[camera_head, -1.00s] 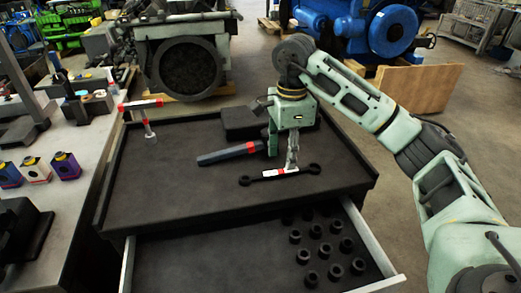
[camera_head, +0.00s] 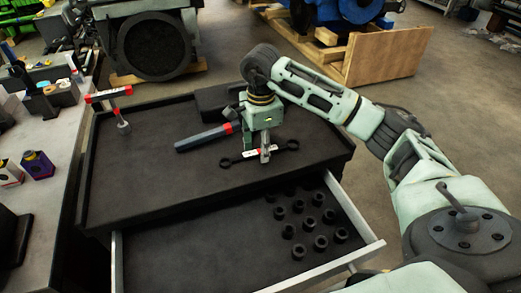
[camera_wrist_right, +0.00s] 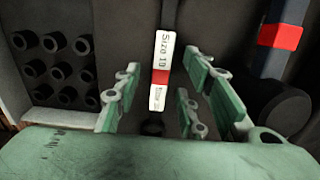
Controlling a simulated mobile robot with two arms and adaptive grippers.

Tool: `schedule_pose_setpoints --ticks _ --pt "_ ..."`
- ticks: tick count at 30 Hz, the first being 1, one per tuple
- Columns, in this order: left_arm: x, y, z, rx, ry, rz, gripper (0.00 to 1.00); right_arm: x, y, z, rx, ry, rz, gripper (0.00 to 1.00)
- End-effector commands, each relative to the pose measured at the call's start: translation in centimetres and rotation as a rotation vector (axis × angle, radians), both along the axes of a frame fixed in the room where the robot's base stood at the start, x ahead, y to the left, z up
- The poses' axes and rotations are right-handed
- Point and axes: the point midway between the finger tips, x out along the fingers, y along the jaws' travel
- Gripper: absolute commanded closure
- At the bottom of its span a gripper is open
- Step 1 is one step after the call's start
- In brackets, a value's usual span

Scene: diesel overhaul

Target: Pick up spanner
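The spanner (camera_head: 285,147) is dark with a ring at each end and a white and red label in its middle. It lies flat on the dark top of the tool cabinet (camera_head: 140,190). In the right wrist view the spanner's label (camera_wrist_right: 161,70) reads "Size 19". My right gripper (camera_head: 265,155) is pointed down at the spanner beside its label. In the right wrist view the right gripper's fingers (camera_wrist_right: 160,100) are apart, one on each side of the spanner, with gaps showing. My left gripper is not in view.
A dark hammer-like tool (camera_head: 200,139) with a red band lies just left of the gripper. A T-shaped tool (camera_head: 122,118) stands at the far left. The open drawer (camera_head: 190,250) in front holds several black sockets (camera_head: 298,207). The top's left half is largely clear.

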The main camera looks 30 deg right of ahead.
Motion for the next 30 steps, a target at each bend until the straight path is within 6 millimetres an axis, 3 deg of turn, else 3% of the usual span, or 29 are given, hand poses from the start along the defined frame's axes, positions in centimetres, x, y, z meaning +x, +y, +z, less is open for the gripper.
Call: schedule_pose_setpoints --ticks 6,19,30 --pt "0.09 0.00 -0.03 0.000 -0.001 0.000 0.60 0.03 0.02 -0.10 0.001 -0.001 0.000 0.63" --pt "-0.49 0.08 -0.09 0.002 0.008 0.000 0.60 0.02 0.03 -0.06 0.001 0.000 0.000 1.00" --pt "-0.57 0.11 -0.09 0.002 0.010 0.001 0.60 0.05 0.03 0.02 0.001 -0.002 0.000 1.00"
